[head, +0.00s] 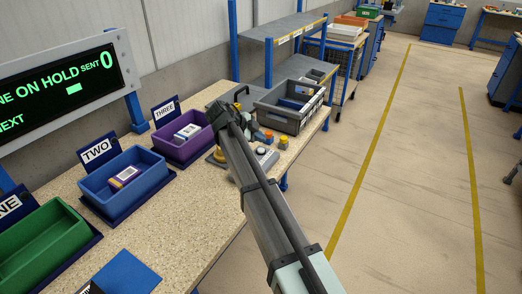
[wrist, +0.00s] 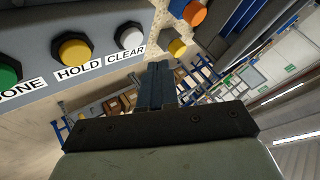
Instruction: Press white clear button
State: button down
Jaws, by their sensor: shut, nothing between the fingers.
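The white clear button (wrist: 130,37) shows in the wrist view as a round white cap in a black ring, with the label CLEAR beside it. It sits on a grey button panel (wrist: 35,25), in a row with a yellow HOLD button (wrist: 75,49) and a green button (wrist: 8,76). My gripper (wrist: 160,68) is shut and empty. Its fingertips appear close to the white button, just below and right of it in the picture; I see no contact. In the head view my arm hides part of the bench around the panel (head: 266,157).
Green (head: 45,240), blue (head: 124,183) and purple (head: 183,135) bins line the bench; the blue and purple ones hold small boxes. A grey crate (head: 290,115) stands behind the panel. A display (head: 65,85) reads ON HOLD, SENT 0.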

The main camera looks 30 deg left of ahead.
aim_at(259, 150)
jog(key=shift+f, duration=0.95)
jog(key=shift+f, duration=0.85)
dwell(2.2)
jog(key=shift+r, duration=0.85)
jog(key=shift+r, duration=0.1)
jog(key=shift+r, duration=2.4)
